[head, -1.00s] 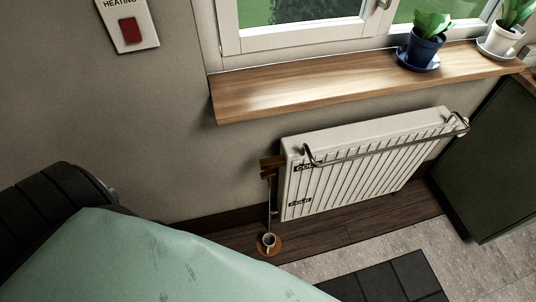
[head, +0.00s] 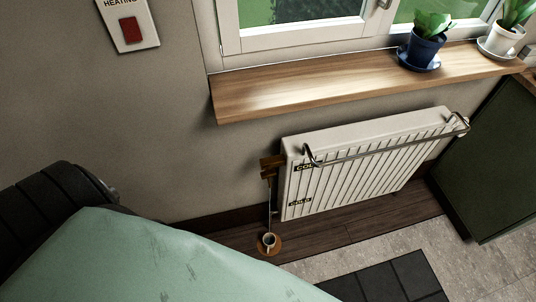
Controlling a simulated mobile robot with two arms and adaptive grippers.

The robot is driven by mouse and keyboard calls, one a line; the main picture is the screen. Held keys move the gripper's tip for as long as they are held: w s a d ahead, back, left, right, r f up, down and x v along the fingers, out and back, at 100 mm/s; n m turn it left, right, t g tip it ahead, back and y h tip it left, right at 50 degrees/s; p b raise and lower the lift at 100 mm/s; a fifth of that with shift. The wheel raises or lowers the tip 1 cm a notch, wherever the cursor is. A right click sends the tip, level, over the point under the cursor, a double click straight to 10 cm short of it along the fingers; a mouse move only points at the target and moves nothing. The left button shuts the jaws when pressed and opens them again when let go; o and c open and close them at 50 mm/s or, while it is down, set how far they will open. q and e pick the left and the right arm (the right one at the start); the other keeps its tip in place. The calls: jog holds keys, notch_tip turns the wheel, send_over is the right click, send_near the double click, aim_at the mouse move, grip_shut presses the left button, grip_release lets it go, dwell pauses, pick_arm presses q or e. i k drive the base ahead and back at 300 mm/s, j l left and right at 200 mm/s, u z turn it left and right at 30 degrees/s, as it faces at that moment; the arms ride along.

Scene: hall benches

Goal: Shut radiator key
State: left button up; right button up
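A white ribbed radiator (head: 355,170) hangs on the wall below the window sill, with dark labels on its left side; the lower one reads "COLD". At its upper left corner is a small brown wooden piece (head: 271,163), with a thin rod or cord running down from it. I cannot tell whether this is the radiator key or how it is turned. Below it, a small cup (head: 269,240) sits on a round brown base near the floor. Neither gripper is in view.
A wooden sill (head: 300,88) holds a blue potted plant (head: 425,47) and a white potted plant (head: 502,38). A metal rail (head: 390,145) crosses the radiator front. A heating switch (head: 131,30) is on the wall. A dark green cabinet (head: 495,165) stands right. A green-covered surface (head: 130,260) fills the lower left.

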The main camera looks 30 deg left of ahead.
aim_at(268, 173)
jog(key=u, duration=0.95)
jog(key=i+j+z, duration=0.1)
jog(key=j, duration=0.2)
jog(key=i+j+z, duration=0.1)
jog(key=j, duration=0.25)
jog(key=i+z, duration=0.1)
jog(key=z, duration=1.35)
